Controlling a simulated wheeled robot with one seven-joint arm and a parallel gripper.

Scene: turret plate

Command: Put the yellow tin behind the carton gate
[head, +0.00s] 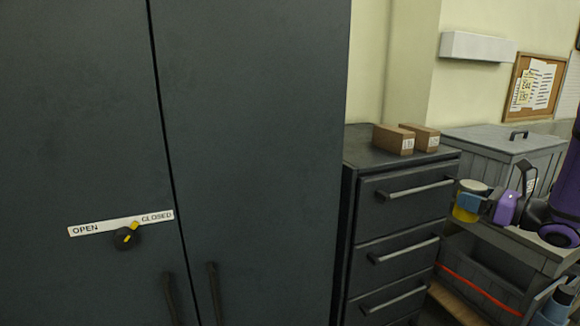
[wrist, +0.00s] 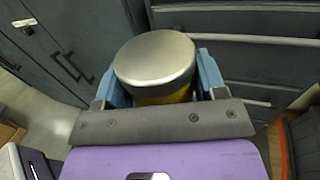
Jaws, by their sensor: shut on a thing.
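The yellow tin (head: 466,213), with a pale metal lid, is held in my gripper (head: 474,202) at the right of the head view, in front of the grey bin. The tin (wrist: 155,62) also shows in the wrist view, its lid facing the camera, between the light blue fingers of my gripper (wrist: 162,82). The gripper is shut on it. The carton gate shows as two brown cartons, a left carton (head: 394,139) and a right carton (head: 420,137), close together on top of the dark drawer unit (head: 366,146). The tin is right of and lower than the cartons.
A tall dark cabinet (head: 250,130) with an OPEN/CLOSED dial (head: 127,238) stands left of the drawer unit. A grey lidded bin (head: 500,143) stands to the right. Drawer handles (head: 413,190) stick out in front. The drawer top is bare in front of the cartons.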

